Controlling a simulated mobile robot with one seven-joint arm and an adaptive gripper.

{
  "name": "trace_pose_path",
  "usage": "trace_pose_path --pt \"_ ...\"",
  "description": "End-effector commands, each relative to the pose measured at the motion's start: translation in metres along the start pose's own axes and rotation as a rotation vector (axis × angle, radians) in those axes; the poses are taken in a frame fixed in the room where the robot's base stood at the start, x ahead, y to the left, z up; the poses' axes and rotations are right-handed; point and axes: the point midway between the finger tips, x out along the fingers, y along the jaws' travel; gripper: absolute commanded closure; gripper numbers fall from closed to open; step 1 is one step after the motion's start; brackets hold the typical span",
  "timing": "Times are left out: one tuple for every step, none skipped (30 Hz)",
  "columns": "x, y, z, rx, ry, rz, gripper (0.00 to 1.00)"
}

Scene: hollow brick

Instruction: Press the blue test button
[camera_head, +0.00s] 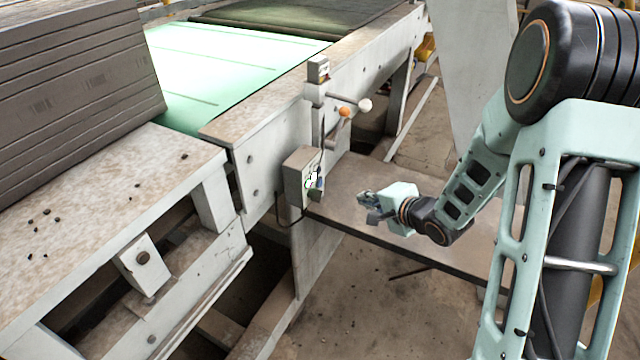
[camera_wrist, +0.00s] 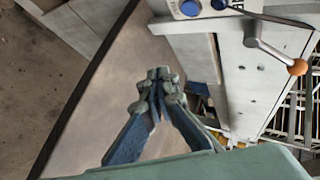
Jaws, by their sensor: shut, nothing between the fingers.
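A grey control box (camera_head: 298,180) is mounted on the side of the machine frame. A small blue button (camera_head: 319,183) shows on its right-hand face, partly unclear at this size. I cannot read which is the test button. My gripper (camera_head: 366,206) is shut and empty, to the right of the box and apart from it. In the wrist view, its closed fingertips (camera_wrist: 160,76) are below the box.
A lever with an orange knob (camera_head: 344,112) and one with a white knob (camera_head: 365,104) stick out above the box. A flat plank (camera_head: 420,245) lies under my gripper. A stack of grey boards (camera_head: 75,90) stands at the left. The green conveyor belt (camera_head: 225,70) is behind.

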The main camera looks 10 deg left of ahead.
Motion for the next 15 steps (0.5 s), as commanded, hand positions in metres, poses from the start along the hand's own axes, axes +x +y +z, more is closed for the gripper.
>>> trace_pose_path --pt "0.001 -0.001 0.001 -0.001 0.000 -0.001 1.00" --pt "0.002 -0.001 0.001 -0.001 0.000 -0.001 1.00" --pt "0.004 -0.002 0.002 -0.002 0.000 -0.001 1.00" --pt "0.005 -0.003 0.003 -0.002 0.000 -0.001 1.00" --pt "0.007 -0.004 0.005 -0.003 -0.001 -0.001 1.00" --pt "0.011 -0.005 0.007 -0.003 -0.001 -0.001 1.00" --pt "0.013 -0.007 0.009 -0.004 -0.001 -0.001 1.00" --pt "0.016 -0.009 0.011 -0.004 -0.001 -0.002 1.00" --pt "0.020 -0.012 0.014 -0.004 -0.001 -0.003 1.00" --pt "0.023 -0.014 0.017 -0.004 -0.001 -0.003 1.00" --pt "0.026 -0.016 0.019 -0.005 -0.002 -0.003 1.00" --pt "0.031 -0.019 0.022 -0.005 -0.001 -0.003 1.00" --pt "0.034 -0.021 0.024 -0.005 -0.001 -0.002 1.00" --pt "0.037 -0.024 0.026 -0.005 -0.001 -0.002 1.00" --pt "0.041 -0.026 0.029 -0.004 -0.001 -0.002 1.00"
